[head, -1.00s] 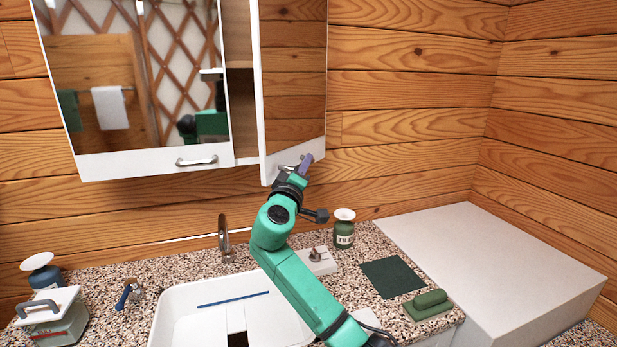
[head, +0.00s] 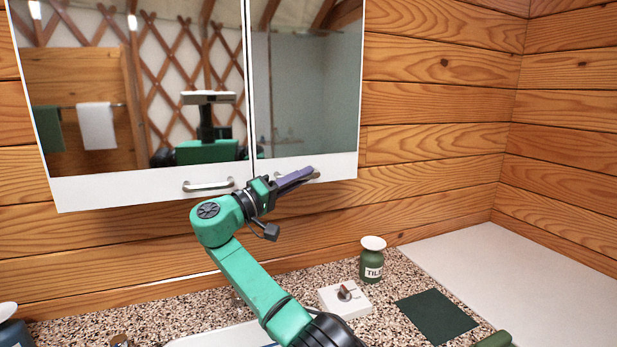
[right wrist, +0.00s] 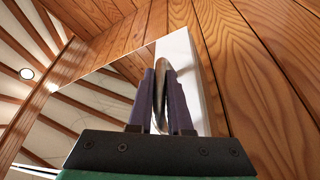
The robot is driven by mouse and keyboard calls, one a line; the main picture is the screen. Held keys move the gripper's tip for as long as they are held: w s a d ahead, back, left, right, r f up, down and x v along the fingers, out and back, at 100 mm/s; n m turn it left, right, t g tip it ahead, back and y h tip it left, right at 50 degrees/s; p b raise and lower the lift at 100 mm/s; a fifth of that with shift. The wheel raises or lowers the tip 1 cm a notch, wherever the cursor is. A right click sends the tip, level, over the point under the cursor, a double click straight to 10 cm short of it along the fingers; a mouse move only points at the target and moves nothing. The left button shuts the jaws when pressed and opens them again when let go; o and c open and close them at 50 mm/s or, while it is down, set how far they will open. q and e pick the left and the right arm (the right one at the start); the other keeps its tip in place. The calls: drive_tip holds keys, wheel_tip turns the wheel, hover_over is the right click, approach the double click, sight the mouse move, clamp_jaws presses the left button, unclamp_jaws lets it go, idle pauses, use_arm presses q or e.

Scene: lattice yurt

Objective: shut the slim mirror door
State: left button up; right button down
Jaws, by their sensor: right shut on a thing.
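The slim mirror door (head: 308,90) is the right-hand door of the white wall cabinet in the head view. It lies about flush with the wide mirror door (head: 130,185), with only a thin dark line between them. No cabinet interior shows. My right gripper (head: 298,178) is at the slim door's lower edge, shut on its metal handle, which is partly hidden by the fingers. In the right wrist view the handle (right wrist: 160,95) stands between the two purple fingers, against the white door frame. My left gripper is not in view.
Below is a speckled counter (head: 200,303) with a green bottle (head: 372,262), a white block with a knob (head: 345,298) and a dark green mat (head: 436,316). A white surface (head: 480,255) lies at the right. The plank wall right of the cabinet is clear.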

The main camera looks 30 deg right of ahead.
idle(0.4)
drive_tip(key=c, duration=1)
unclamp_jaws()
drive_tip(key=shift+o, duration=0.8)
drive_tip(key=shift+w+d, duration=0.1)
drive_tip(key=shift+w, duration=0.05)
drive_tip(key=b+v, duration=0.3)
drive_tip(key=v, duration=1.1)
drive_tip(key=shift+a+f, duration=0.2)
drive_tip(key=shift+a, duration=0.1)
